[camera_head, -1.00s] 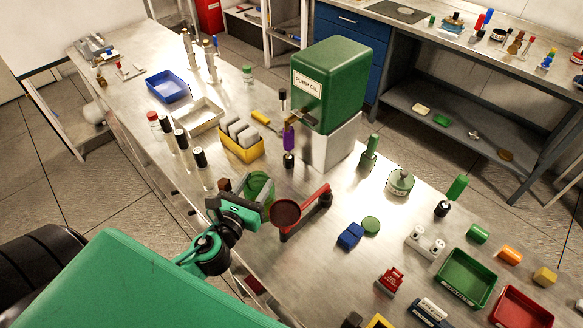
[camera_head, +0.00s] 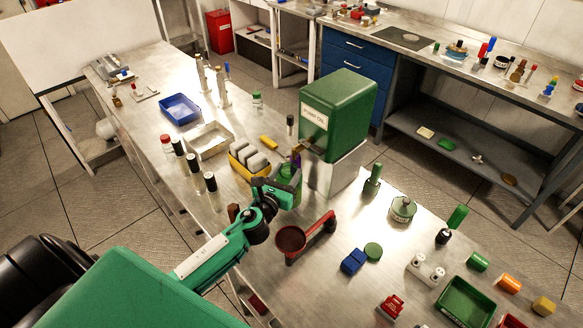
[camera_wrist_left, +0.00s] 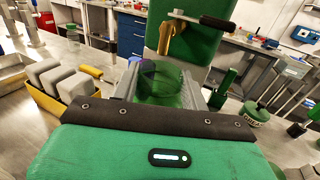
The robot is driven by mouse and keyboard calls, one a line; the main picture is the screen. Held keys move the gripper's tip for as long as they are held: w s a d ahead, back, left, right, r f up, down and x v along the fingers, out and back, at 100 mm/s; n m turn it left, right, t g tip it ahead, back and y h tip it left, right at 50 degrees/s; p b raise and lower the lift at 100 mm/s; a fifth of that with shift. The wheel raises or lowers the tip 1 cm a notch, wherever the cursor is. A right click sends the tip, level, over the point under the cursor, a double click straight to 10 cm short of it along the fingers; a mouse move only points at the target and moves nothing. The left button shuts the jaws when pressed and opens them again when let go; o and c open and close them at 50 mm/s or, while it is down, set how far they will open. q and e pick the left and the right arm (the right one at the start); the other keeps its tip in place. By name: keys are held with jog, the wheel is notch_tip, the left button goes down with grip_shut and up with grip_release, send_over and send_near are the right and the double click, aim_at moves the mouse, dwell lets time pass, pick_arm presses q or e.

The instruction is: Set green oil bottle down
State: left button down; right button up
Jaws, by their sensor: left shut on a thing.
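My left gripper (camera_head: 286,188) is shut on the green oil bottle (camera_head: 291,172), a translucent green container. In the left wrist view the bottle (camera_wrist_left: 166,84) sits between the two fingers (camera_wrist_left: 163,90). It is in front of the green pump oil tank (camera_head: 338,113), whose brass tap (camera_wrist_left: 175,38) is above and beyond it in the wrist view. A purple thing (camera_head: 296,158) shows just behind the bottle and is partly hidden. The bottle's base is hidden, so I cannot tell whether it touches the table. My right gripper is not in view.
A yellow holder with grey blocks (camera_head: 250,159) stands left of the bottle. A red-handled funnel-like tool (camera_head: 291,239) lies nearer to me. A dark green bottle (camera_head: 373,181) stands right of the tank's pale stand (camera_head: 336,172). Black-capped vials (camera_head: 195,173) stand at left.

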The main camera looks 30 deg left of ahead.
aim_at(291, 165)
pick_arm(q)
jog(key=w, duration=0.3)
jog(key=shift+a+r+p, duration=0.1)
jog(key=shift+r+p, duration=0.2)
jog(key=shift+p, duration=0.05)
jog(key=shift+w+f, duration=0.25)
jog(key=shift+f, duration=0.75)
jog(key=shift+s, duration=0.1)
jog(key=shift+f+b, duration=0.25)
jog(key=shift+b, duration=0.2)
jog(key=c, duration=0.7)
grip_release()
jog(key=shift+c, duration=0.2)
